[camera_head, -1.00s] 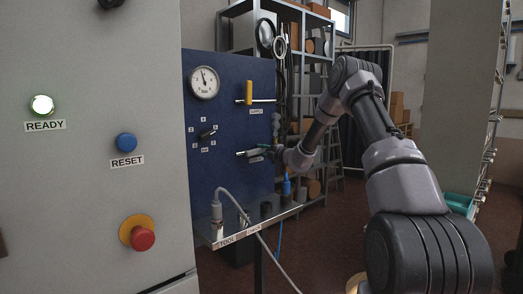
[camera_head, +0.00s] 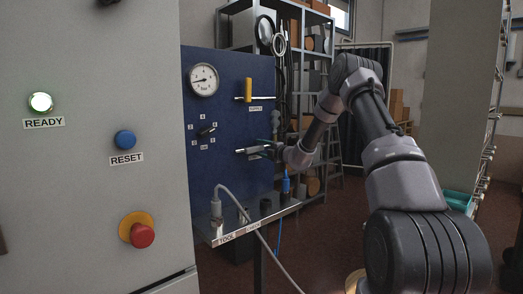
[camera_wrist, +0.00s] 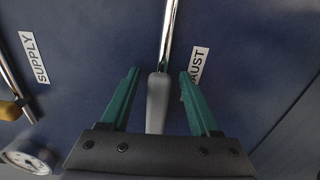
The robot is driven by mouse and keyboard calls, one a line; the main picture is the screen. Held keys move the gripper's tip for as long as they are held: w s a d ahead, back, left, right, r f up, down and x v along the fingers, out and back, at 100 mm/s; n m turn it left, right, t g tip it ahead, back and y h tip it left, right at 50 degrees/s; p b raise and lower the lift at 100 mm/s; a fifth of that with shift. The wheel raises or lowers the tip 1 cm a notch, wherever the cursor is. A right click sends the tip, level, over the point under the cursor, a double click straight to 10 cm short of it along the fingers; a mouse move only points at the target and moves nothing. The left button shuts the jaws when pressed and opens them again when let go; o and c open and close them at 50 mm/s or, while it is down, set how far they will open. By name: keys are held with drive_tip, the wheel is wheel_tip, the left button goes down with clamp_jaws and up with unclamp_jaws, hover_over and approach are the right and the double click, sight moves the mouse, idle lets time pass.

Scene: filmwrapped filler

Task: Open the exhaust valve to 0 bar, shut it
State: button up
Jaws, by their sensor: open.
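The exhaust valve's grey handle (camera_wrist: 157,102) lies roughly in line with its chrome pipe (camera_wrist: 169,35) in the wrist view. The EXHAUST label (camera_wrist: 197,68) is partly hidden by a finger. My gripper (camera_wrist: 160,75) is open, with its green fingers on either side of the handle and a gap to each. In the head view my gripper (camera_head: 268,149) is at the exhaust valve (camera_head: 252,151) on the blue panel (camera_head: 225,115). The round pressure gauge (camera_head: 203,80) has its needle pointing left and slightly down, near the low end; its exact value is too small to read.
The supply valve's yellow handle (camera_head: 249,90) stands upright across its pipe, above the exhaust valve. A selector knob (camera_head: 208,131) is to the left. A shelf with a tool (camera_head: 217,222) and cables juts out below. A grey cabinet (camera_head: 90,200) fills the left.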

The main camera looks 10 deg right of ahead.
drive_tip(key=v, duration=1)
drive_tip(key=shift+s+d, duration=0.2)
drive_tip(key=shift+s, duration=0.1)
drive_tip(key=s+a+r+n+g+y, duration=0.1)
drive_tip(key=s+a+r+n+g, duration=0.5)
drive_tip(key=s+n, duration=0.5)
drive_tip(key=s+a+r+n+g+y, duration=0.1)
drive_tip(key=s+a+r+n+g, duration=0.2)
drive_tip(key=s+a+r+n, duration=0.65)
drive_tip(key=s+d+n+h, duration=0.4)
drive_tip(key=s+d+n, duration=0.3)
drive_tip(key=s+n, duration=0.4)
drive_tip(key=s+d+n+h, duration=0.5)
drive_tip(key=s+d+n, duration=0.2)
drive_tip(key=s+n, duration=0.5)
drive_tip(key=s, duration=0.2)
drive_tip(key=shift+s+t, duration=0.25)
drive_tip(key=shift+t, duration=0.05)
